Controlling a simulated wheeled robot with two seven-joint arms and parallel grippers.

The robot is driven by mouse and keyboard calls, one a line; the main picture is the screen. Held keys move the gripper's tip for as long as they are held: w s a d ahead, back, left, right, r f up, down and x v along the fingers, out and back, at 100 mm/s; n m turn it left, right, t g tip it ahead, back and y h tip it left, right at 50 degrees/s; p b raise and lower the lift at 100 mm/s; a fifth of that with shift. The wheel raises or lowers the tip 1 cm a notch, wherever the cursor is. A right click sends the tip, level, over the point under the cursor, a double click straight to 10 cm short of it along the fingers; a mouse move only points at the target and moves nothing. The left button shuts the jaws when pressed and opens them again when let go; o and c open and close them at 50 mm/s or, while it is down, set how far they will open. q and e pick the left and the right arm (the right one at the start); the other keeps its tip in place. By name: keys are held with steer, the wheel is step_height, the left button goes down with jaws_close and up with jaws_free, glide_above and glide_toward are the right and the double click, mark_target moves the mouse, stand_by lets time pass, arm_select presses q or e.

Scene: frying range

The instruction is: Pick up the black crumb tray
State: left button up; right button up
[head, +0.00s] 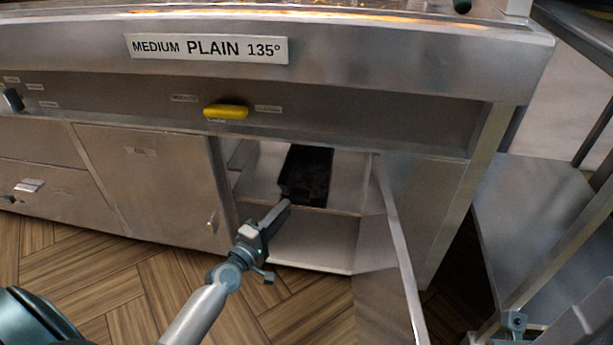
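The black crumb tray (306,172) is a dark, long, open-topped box. It lies on the upper shelf of the open cabinet under the counter, its near end close to the shelf's front edge. My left gripper (284,208) reaches up from the lower left to the cabinet opening. Its tip is in front of the tray's near left corner in the picture. I cannot tell whether it touches the tray, or how far apart its fingers are. My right gripper is not clearly seen.
The open cabinet door (388,262) swings out to the right of the opening. A lower compartment (312,243) below the shelf looks empty. A yellow handle (226,112) sits on the panel above. A metal side table (533,225) stands at right. Wooden floor lies in front.

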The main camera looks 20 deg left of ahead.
mark_target(291, 198)
arm_select(q)
steer(key=shift+w, duration=0.2)
steer(key=shift+w+a+b, duration=0.1)
steer(key=shift+w+b, duration=0.45)
steer(key=shift+w, duration=2)
jaws_close()
